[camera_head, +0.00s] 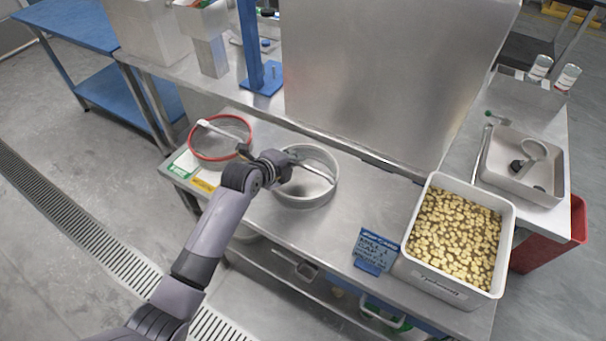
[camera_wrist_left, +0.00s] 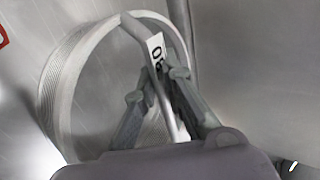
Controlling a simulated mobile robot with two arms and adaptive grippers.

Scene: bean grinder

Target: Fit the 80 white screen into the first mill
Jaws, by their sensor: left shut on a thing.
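A pale grey-white round screen (camera_head: 304,198) sits on the steel table, left of centre in the head view. A bar crosses its ring. In the left wrist view, the screen's ring (camera_wrist_left: 62,88) has a mesh wall and its bar carries a white tag with black digits, seen sideways, that look like 80. My left gripper (camera_head: 284,164) is at the screen's upper left rim in the head view; in the left wrist view the gripper (camera_wrist_left: 158,86) has its fingers on either side of the bar, shut on it. I cannot make out the first mill for certain. My right gripper is out of view.
A red-rimmed round screen (camera_head: 221,156) with a pale bar lies to the left. A blue handwritten card (camera_head: 375,251) mentions a mill and gap. A white bin (camera_head: 440,288) of pale beans stands right. A tall steel panel (camera_head: 375,80) rises behind. The table's middle is clear.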

